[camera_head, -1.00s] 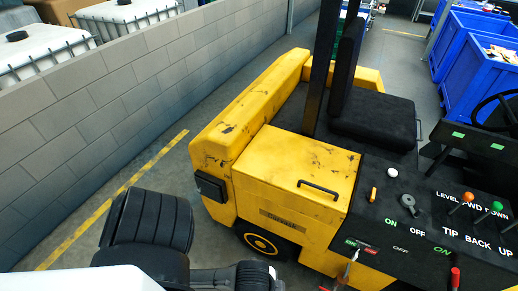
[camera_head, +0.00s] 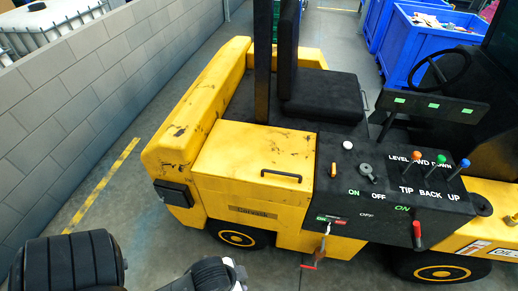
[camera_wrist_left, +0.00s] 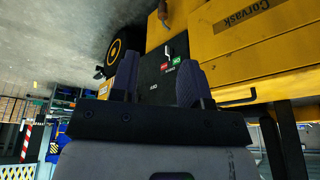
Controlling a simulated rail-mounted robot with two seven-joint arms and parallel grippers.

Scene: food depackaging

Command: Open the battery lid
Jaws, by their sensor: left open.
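The battery lid (camera_head: 250,150) is the yellow, scuffed top panel of the vehicle's rear box, and it lies closed. Its black bar handle (camera_head: 282,175) sits near the right front edge. In the left wrist view a black handle (camera_wrist_left: 240,98) shows to the right of the fingers, apart from them. My left gripper (camera_wrist_left: 160,82) is open with nothing between its two dark fingers, facing the yellow body and the black panel. In the head view my left arm is at the bottom left, and its fingertips are not clearly seen. My right gripper is not in view.
A black control panel (camera_head: 335,235) with levers and a red-handled key or lever (camera_head: 314,258) adjoins the lid. A black seat (camera_head: 325,98) and post (camera_head: 263,65) stand behind. A grey block wall (camera_head: 80,90) runs along the left, with bare floor between. Blue crates (camera_head: 400,45) stand behind.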

